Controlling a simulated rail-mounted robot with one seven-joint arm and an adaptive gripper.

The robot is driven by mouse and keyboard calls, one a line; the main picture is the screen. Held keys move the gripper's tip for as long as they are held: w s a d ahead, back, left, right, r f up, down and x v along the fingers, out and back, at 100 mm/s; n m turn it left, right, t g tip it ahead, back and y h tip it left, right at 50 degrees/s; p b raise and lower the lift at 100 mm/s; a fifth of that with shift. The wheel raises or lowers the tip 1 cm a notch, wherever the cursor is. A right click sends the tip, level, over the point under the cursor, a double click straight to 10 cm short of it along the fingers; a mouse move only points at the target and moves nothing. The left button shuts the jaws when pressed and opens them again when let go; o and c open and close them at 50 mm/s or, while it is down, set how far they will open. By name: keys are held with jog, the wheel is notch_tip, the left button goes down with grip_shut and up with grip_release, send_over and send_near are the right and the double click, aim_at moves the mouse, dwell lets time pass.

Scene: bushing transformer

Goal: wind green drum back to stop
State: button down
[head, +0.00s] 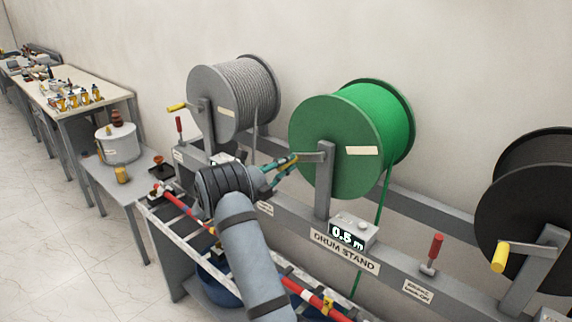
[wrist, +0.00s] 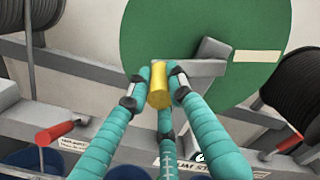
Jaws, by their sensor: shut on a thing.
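The green drum (head: 335,150) hangs on the grey drum stand (head: 398,262) against the wall. A green strand runs down from its right side. Its crank arm points left and ends in a yellow handle (wrist: 159,88). My gripper (head: 284,168) is shut on that handle, with its teal fingers around it in the wrist view (wrist: 158,85). In the head view the fingers mostly hide the handle. The counter (head: 347,236) below the drum reads 0.5 m. The green drum also fills the top of the wrist view (wrist: 190,35).
A grey drum (head: 232,98) stands left and a black drum (head: 530,195) right, each with a yellow crank handle. Red-handled levers (head: 433,252) stand up from the stand's beam.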

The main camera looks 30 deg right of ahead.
jog(key=shift+a+f, duration=0.15)
jog(key=c, duration=1.7)
grip_release()
jog(key=shift+w, duration=0.15)
jog(key=shift+o, duration=0.7)
jog(key=v, duration=1.2)
